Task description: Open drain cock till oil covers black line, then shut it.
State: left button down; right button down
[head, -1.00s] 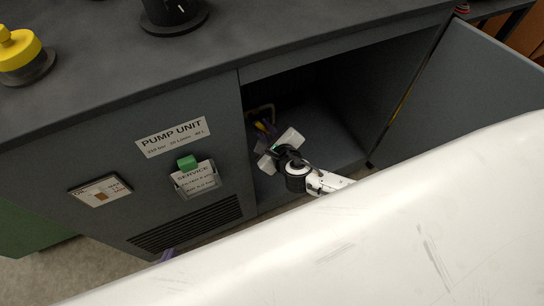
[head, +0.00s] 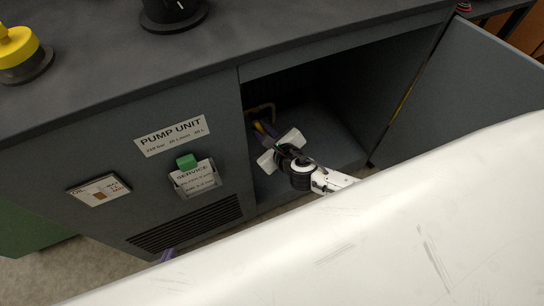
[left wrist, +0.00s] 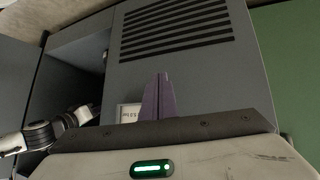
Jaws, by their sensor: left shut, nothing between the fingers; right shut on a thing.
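My right gripper (head: 267,130) reaches into the open cabinet bay. Its purple fingers are shut on a small yellow handle (head: 258,127), apparently the drain cock's, below a bent brass-coloured pipe (head: 262,107). The cock's body and outlet are mostly hidden by the gripper and shadow. No oil, receiving vessel or black line can be made out. My left gripper (head: 168,254) is shut and empty, low in front of the cabinet's vent. Its purple fingers also show in the left wrist view (left wrist: 158,98), pressed together.
The pump unit's front carries an oil placard (head: 98,190), a service card holder (head: 195,178) with a green block (head: 186,161), and a vent grille (head: 188,225). The cabinet door (head: 480,85) stands open at right. A yellow-topped object (head: 20,52) and black knob (head: 173,12) are on top.

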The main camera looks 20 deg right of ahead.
jog(key=a+m+y+b, duration=0.1)
jog(key=a+m+y, duration=0.1)
jog(key=shift+f+m+b, duration=0.1)
jog(key=shift+m+b, duration=0.3)
jog(key=c, duration=1.7)
grip_release()
pick_arm(q)
jog(key=shift+d+f, duration=0.25)
jog(key=shift+f, duration=0.15)
pick_arm(e)
jog(key=shift+o, duration=0.2)
pick_arm(q)
jog(key=r+p, duration=0.1)
jog(key=p, duration=0.1)
jog(key=shift+w+a+p, duration=0.1)
jog(key=shift+a+p, duration=0.1)
jog(key=shift+p, duration=0.1)
pick_arm(e)
jog(key=v, duration=1)
jog(key=shift+s, duration=0.2)
jog(key=shift+d, duration=0.1)
